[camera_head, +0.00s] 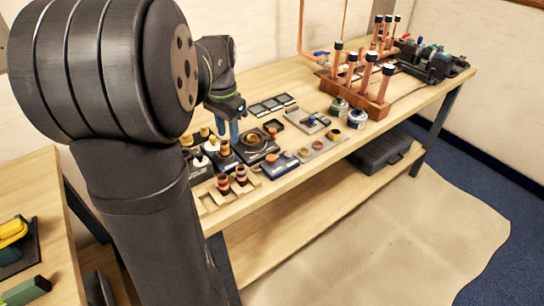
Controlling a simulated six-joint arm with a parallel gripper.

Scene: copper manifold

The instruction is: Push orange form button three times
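My arm fills the left of the head view. My gripper (228,128) points down over the left part of the workbench, with bluish fingers close to several small fixtures. It is too small to tell whether the fingers are apart. A small orange round piece (304,153) sits on a grey plate right of the gripper. Another orange piece (272,157) sits on a dark block (256,146) closer to the gripper. I cannot tell which of these is the form button. No contact between the gripper and either piece is visible.
A wooden rack (352,93) with upright copper pipes stands farther back. Two small jars (347,110) stand in front of it. Dark machinery (432,62) is at the bench's far right end. A wooden holder (226,190) with striped pieces lies at the near edge. A dark case (380,150) is on the lower shelf.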

